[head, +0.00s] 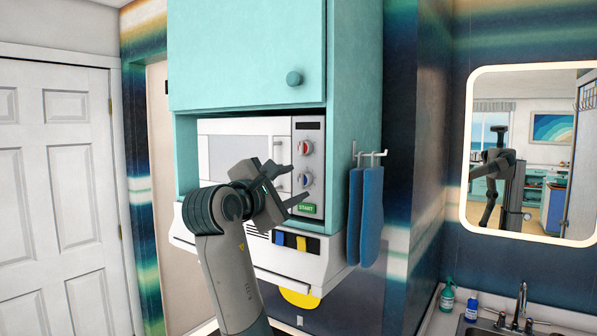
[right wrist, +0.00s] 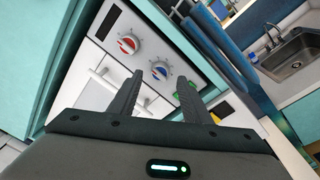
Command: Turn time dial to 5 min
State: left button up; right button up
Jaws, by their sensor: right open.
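The white microwave (head: 222,155) sits in a teal cabinet niche. Its grey control panel carries an upper dial with a red face (head: 305,148) and a lower dial with a blue face (head: 306,179). The labels are too small to tell which is the time dial. My right gripper (head: 300,181) is open and empty in front of the panel, at the lower dial's height. In the right wrist view the blue dial (right wrist: 161,70) appears between the fingertips, seemingly beyond them; contact cannot be told. My left gripper is not in view.
The green START button (head: 306,208) is below the dials. The microwave's door handle is partly behind my gripper. Blue towels (head: 367,215) hang from hooks on the cabinet's right side. A sink (head: 500,331) and bottles are at lower right.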

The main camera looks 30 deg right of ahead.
aim_at(301, 182)
jog(key=shift+p+x, duration=0.6)
jog(key=shift+x, duration=1.2)
jog(key=c, duration=1)
jog(key=shift+f, duration=0.1)
